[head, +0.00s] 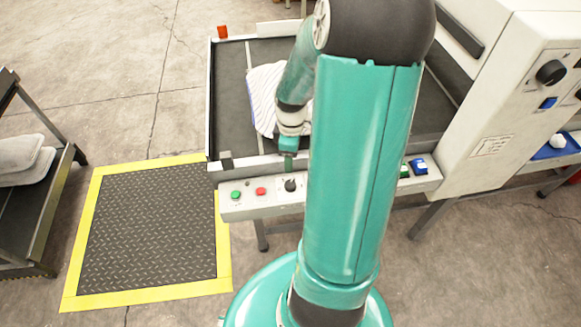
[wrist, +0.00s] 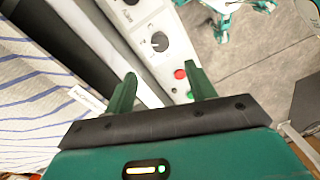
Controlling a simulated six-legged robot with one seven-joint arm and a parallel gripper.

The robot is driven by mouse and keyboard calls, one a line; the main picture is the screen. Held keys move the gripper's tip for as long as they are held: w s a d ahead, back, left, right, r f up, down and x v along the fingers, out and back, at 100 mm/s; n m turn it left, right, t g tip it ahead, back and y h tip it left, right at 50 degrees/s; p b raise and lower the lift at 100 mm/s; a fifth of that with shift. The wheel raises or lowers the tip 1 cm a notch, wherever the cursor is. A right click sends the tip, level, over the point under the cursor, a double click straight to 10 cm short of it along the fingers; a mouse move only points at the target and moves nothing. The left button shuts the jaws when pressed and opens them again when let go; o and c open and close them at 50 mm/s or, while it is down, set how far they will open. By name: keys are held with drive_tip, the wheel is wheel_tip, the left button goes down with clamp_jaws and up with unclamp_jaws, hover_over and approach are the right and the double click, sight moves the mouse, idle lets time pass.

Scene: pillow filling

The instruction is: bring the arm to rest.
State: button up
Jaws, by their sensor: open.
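My teal arm crosses the middle of the head view, bent over, with my gripper (head: 288,163) pointing down near the front rail of the conveyor. In the wrist view my gripper (wrist: 162,88) has its two green fingers apart with nothing between them. Below the fingers lies the grey control panel (wrist: 143,22), with a black knob (wrist: 160,42) and a red button (wrist: 180,73). A striped white pillow (head: 263,88) lies on the dark conveyor (head: 231,95), partly hidden by my arm. The pillow also fills the left of the wrist view (wrist: 32,110).
The panel's green button (head: 236,195) and red button (head: 260,191) face up. A large white machine (head: 497,105) stands at the right. Open concrete floor surrounds the mat.

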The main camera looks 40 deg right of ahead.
wheel_tip(320, 180, up, 2)
idle(0.6)
